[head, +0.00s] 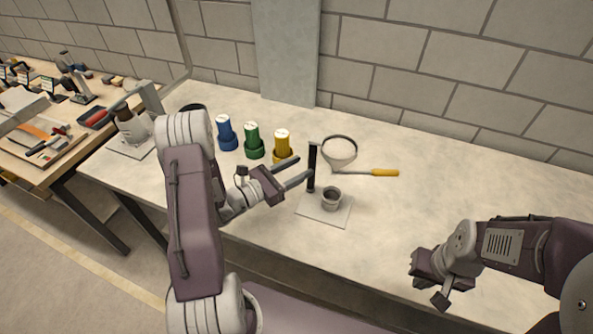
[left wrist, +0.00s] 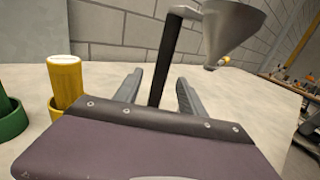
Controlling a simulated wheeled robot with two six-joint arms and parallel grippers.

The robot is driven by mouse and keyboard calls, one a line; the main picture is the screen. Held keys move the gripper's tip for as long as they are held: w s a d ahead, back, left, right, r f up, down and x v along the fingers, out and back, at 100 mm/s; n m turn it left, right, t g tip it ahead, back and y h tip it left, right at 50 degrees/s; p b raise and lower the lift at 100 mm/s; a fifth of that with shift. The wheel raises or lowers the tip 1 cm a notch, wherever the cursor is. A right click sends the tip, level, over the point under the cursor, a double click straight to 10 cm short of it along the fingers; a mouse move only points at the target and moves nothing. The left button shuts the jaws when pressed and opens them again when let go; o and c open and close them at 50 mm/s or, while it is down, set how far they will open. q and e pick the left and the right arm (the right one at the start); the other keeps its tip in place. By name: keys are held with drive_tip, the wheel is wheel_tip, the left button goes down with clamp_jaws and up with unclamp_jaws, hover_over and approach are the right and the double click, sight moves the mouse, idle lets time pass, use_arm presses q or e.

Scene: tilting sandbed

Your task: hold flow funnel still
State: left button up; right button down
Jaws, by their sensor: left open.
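The grey flow funnel (head: 340,152) sits at the top of a dark upright post (head: 312,168). The post rises from a pale base plate (head: 312,210), with a small grey cup (head: 331,199) on the plate. In the left wrist view the funnel (left wrist: 232,30) is at the upper right and the post (left wrist: 166,60) shows between the fingers. My left gripper (head: 304,167) is open, its two fingers reaching toward the post; I cannot tell whether they touch it. My right gripper (head: 430,274) is at the table's right front, away from the funnel; its jaw opening is unclear.
Blue (head: 227,133), green (head: 253,141) and yellow (head: 282,146) capped containers stand left of the funnel, near my left gripper. A yellow-handled tool (head: 376,172) lies behind the base plate. The table's right side is clear. A block wall bounds the back.

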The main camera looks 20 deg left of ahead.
use_arm(q)
drive_tip(key=p+x, duration=0.1)
drive_tip(key=x, duration=0.7)
clamp_jaws()
idle(1.2)
